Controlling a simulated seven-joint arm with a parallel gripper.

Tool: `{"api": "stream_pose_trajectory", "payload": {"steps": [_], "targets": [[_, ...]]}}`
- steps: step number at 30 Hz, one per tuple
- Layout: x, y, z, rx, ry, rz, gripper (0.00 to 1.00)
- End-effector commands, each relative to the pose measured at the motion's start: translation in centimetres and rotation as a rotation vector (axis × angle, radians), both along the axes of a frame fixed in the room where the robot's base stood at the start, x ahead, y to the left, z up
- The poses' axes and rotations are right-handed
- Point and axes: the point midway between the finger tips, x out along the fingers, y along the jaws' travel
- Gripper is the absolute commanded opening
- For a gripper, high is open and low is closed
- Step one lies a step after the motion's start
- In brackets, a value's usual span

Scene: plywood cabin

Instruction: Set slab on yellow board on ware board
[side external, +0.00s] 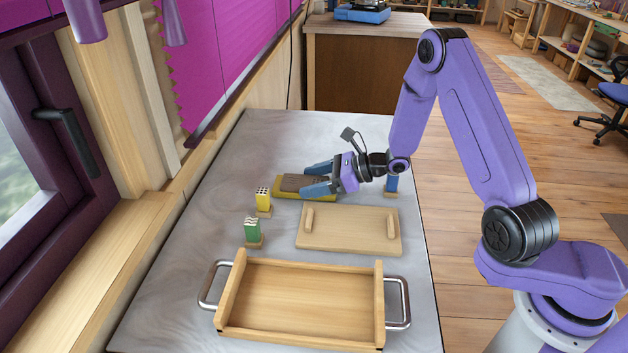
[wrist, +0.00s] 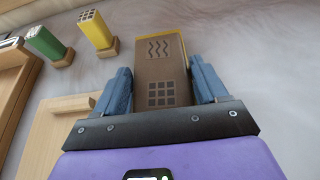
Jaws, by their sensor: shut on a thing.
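The brown slab (side external: 296,183) lies flat on or just above the yellow board (side external: 284,193) in the middle of the table; I cannot tell whether they touch. My gripper (side external: 313,180) is shut on the slab, one blue finger along each long side. In the wrist view the slab (wrist: 160,75) shows wavy lines at its far end and a grid of dark squares nearer me. A yellow strip of the board shows past its far end. The pale wooden ware board (side external: 348,230), with two raised wooden bars, lies nearer the side camera, empty.
A wooden tray (side external: 300,295) with metal handles stands empty in front. A yellow block (side external: 263,197) and a green block (side external: 252,228) stand on wooden bases to the left. A blue block (side external: 391,184) stands behind my wrist. The table's far end is clear.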

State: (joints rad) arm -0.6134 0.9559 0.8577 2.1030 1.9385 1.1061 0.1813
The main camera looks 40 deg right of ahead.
Motion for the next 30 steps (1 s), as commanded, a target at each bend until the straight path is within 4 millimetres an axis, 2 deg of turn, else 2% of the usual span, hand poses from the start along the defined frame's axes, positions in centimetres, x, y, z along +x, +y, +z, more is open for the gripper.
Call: {"api": "stream_pose_trajectory", "payload": {"steps": [2,3,15,18,24,30], "targets": [[0.0,0.0,-0.2,0.001,-0.001,0.000,0.29],[0.0,0.0,-0.2,0.000,0.000,0.000,0.82],[0.0,0.0,0.2,-0.001,-0.001,-0.001,0.82],[-0.7,-0.9,0.5,0.000,0.001,-0.004,0.82],[-3.2,-3.5,2.1,0.000,0.000,-0.007,0.82],[-3.2,-3.3,5.0,-0.002,-0.005,0.000,0.82]]}}
